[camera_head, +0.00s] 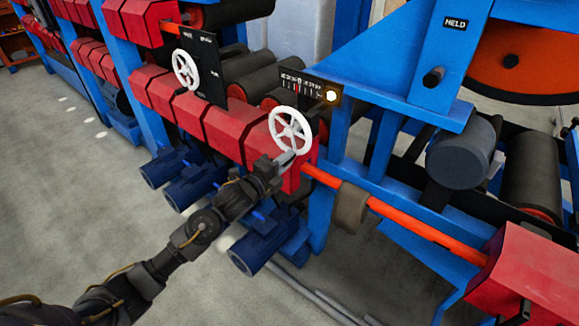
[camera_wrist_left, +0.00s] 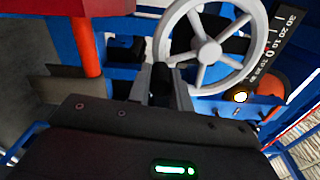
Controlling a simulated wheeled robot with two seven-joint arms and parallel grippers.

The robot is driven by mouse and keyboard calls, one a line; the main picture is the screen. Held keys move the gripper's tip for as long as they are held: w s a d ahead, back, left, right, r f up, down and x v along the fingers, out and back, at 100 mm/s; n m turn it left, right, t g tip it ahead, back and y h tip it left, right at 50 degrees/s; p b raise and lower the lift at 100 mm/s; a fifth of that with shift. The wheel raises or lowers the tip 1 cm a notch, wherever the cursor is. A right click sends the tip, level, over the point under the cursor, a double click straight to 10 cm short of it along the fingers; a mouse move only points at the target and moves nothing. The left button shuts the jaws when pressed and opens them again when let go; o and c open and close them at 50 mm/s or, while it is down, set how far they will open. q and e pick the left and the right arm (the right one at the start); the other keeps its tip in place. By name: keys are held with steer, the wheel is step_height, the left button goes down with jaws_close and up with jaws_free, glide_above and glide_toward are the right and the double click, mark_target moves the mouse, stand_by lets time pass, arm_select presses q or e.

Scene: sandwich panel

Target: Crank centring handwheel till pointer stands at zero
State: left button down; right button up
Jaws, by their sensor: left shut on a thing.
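The near white handwheel (camera_head: 291,118) with spokes is mounted on the red roller housing, below a dark scale plate (camera_head: 318,87). My left gripper (camera_head: 287,158) is at the wheel's lower rim. In the left wrist view its fingers (camera_wrist_left: 162,90) are shut on a dark crank knob (camera_wrist_left: 160,73) at the edge of the handwheel (camera_wrist_left: 205,48). The scale (camera_wrist_left: 274,52) there reads 30 20 10 0 10 20 30. The pointer is too small to read against the marks. My right gripper is out of view.
A second white handwheel (camera_head: 186,69) stands further left by a black plate. Blue motors (camera_head: 262,243) lie below, and an orange bar (camera_head: 400,215) runs right. The grey floor (camera_head: 70,180) is clear at left.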

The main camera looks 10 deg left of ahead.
arm_select(q)
steer(key=shift+w+a+f+m+b, duration=0.2)
steer(key=shift+a+m+b, duration=0.15)
steer(key=shift+m, duration=0.2)
steer(key=shift+w+a+f+m+b, duration=0.1)
steer(key=shift+a+f+m+b, duration=0.15)
steer(key=shift+m, duration=0.3)
steer(key=shift+w+a+r+m+b, duration=0.2)
steer(key=shift+a+m+b, duration=0.3)
steer(key=shift+m, duration=0.4)
steer(key=shift+d, duration=0.1)
steer(key=c, duration=1.3)
jaws_free()
